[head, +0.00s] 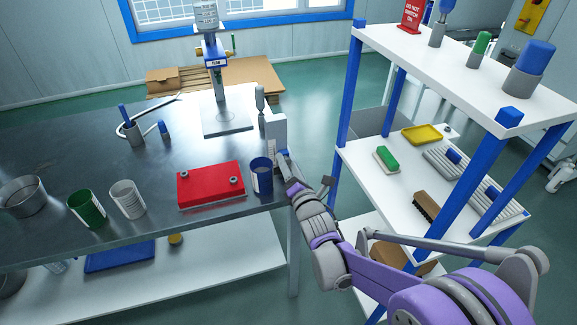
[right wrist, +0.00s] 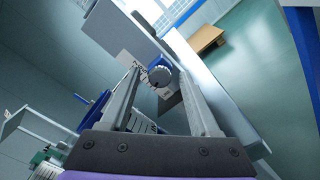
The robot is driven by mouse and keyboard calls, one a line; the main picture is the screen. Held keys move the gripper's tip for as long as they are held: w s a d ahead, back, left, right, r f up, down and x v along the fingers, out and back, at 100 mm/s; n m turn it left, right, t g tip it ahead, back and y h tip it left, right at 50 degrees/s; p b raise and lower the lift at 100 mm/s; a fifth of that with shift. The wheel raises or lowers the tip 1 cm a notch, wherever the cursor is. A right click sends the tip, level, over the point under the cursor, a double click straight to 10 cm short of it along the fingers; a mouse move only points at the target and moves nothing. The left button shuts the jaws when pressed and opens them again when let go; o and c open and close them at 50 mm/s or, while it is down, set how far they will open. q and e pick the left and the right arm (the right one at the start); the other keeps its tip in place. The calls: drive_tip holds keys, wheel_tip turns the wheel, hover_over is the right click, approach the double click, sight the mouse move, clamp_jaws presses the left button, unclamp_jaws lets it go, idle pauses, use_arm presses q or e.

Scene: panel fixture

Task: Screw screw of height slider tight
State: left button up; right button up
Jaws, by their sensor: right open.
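The height slider (head: 276,132) is a pale upright block with a dark scale, at the right edge of the metal table in the head view. In the head view my right arm reaches in from the lower right, and the gripper (head: 280,160) is small beside the slider's lower part. My left gripper is not in view.
A blue cup (head: 262,178) stands close to the gripper, with a red block (head: 211,184) left of it. A press-like stand (head: 217,75) rises behind. A blue-and-white shelf (head: 377,178) stands right of the arm. Green (head: 88,208) and white cups (head: 127,199) stand further left.

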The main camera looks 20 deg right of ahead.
clamp_jaws()
idle(0.3)
